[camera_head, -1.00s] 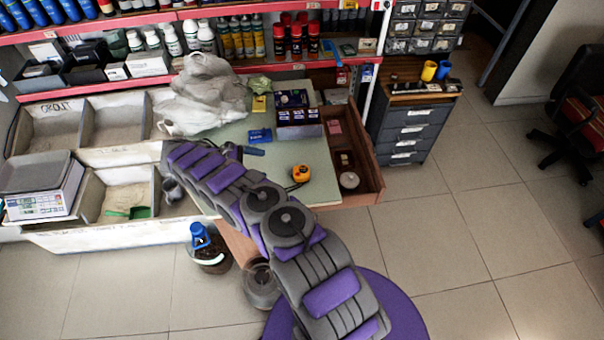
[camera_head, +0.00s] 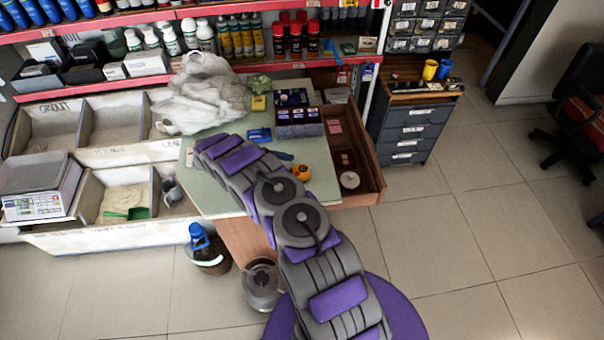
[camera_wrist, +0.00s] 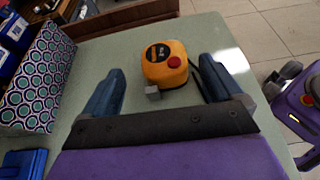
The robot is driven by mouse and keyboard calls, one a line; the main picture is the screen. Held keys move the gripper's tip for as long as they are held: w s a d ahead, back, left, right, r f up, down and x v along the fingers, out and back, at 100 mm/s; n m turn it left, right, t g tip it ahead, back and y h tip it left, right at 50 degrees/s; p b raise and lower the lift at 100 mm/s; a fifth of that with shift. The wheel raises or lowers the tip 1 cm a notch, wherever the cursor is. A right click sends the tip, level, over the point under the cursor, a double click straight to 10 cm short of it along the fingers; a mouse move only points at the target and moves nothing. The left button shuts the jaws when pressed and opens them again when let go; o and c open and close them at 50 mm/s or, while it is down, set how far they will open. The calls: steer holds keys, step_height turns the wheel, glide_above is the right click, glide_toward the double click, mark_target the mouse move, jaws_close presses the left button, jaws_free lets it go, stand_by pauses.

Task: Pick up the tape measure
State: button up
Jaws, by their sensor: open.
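The orange and yellow tape measure (camera_head: 301,172) lies on the pale green table top (camera_head: 204,192), close to its right side and partly behind my arm in the head view. In the wrist view the tape measure (camera_wrist: 165,64) shows its black label, a red button and a grey metal end hook. My gripper (camera_wrist: 157,92) is open in the wrist view, with one blue finger left of the tape measure and one right of it. The tape measure is ahead of and between the fingertips, with no visible contact. A dark strap lies beside it, near the right finger.
A patterned box (camera_wrist: 38,82) and a blue packet (camera_wrist: 22,163) are left of my gripper. An open drawer (camera_head: 362,180) is right of the table top. A white plastic bag (camera_head: 200,95) lies at the back. Table space around the tape measure is mostly clear.

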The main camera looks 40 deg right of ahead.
mark_target(298, 170)
steer(key=shift+s+d+f, duration=0.1)
steer(key=shift+s+f, duration=0.05)
steer(key=shift+s, duration=0.1)
steer(key=b+x, duration=0.1)
steer(key=x, duration=0.2)
steer(key=shift+s, duration=0.15)
steer(key=shift+s+d+f, duration=0.1)
steer(key=shift+d+f, duration=0.1)
steer(key=shift+d, duration=0.4)
steer(key=shift+a+r, duration=0.1)
steer(key=shift+a, duration=0.35)
steer(key=c, duration=0.7)
steer(key=shift+d, duration=0.25)
steer(key=c, duration=0.6)
